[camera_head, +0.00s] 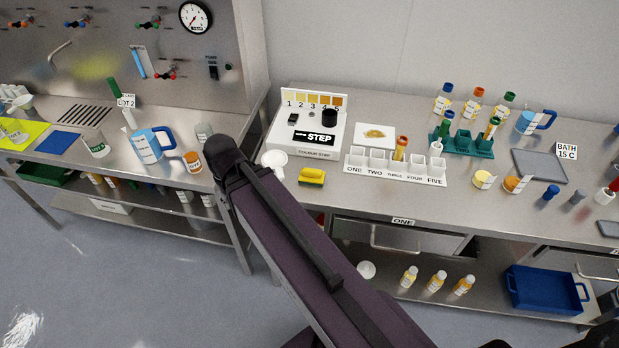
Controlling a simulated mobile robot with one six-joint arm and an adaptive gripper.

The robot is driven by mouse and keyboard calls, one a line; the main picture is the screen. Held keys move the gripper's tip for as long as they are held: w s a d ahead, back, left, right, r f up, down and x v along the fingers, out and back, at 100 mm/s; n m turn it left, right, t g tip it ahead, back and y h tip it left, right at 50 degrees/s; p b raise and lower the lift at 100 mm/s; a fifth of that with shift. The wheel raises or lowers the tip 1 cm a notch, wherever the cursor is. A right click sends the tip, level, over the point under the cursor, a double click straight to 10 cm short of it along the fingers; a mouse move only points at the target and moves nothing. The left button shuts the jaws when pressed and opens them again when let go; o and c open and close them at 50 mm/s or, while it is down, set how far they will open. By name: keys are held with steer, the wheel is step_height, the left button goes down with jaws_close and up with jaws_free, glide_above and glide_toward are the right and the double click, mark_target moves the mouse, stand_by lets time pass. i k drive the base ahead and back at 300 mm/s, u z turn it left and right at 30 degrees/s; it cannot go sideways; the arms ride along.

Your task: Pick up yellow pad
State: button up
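A small yellow block with a green layer (311,176) lies near the front edge of the right bench, just right of my arm. My arm link crosses the middle of the picture. My gripper is not visible.
A blue mat (57,142) lies beside the yellow sheet. A blue-handled jug (147,146) and orange jar (193,161) stand on the left bench. On the right bench are a white colour-step stand (313,153), a numbered tray (394,177) and a green rack (472,148). Drawers sit below.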

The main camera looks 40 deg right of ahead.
mark_target(315, 177)
steer(key=u, duration=0.15)
steer(key=k, duration=1.35)
steer(key=z, duration=0.95)
steer(key=i, duration=1)
steer(key=z, duration=0.1)
